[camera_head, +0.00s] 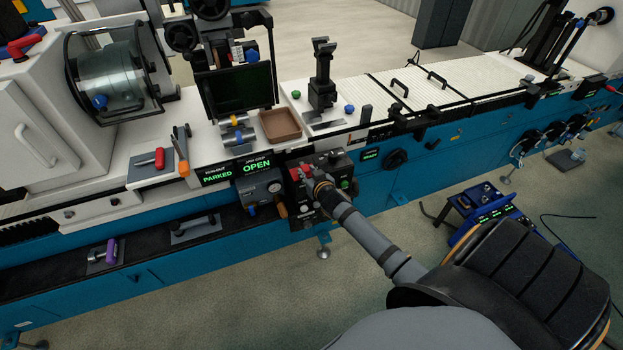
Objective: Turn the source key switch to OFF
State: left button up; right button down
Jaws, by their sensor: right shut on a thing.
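A small control box (345,170) with red and green buttons is mounted on the front of the long blue-and-white machine. My right arm reaches in from the lower right. My right gripper (316,184) is at the left part of this box, shut on what appears to be the source key switch. The gripper hides the switch, so its position, ON or OFF, cannot be read. My left gripper is not in view.
A gauge box (263,190) is just left of the control box. Green displays (257,166) read PARKED and OPEN. A brown tray (281,125) and a dark monitor (238,91) stand on the bed. A blue unit (485,210) is on the floor at right.

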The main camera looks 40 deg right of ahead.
jog(key=shift+w+d+f, duration=0.1)
jog(key=shift+w+f, duration=0.05)
jog(key=shift+w, duration=0.25)
jog(key=shift+f, duration=0.15)
jog(key=shift+f+b, duration=0.5)
jog(key=shift+b, duration=0.1)
jog(key=c, duration=1)
grip_release()
jog(key=shift+s+r, duration=0.1)
jog(key=shift+p+v, duration=0.95)
jog(key=shift+v, duration=0.45)
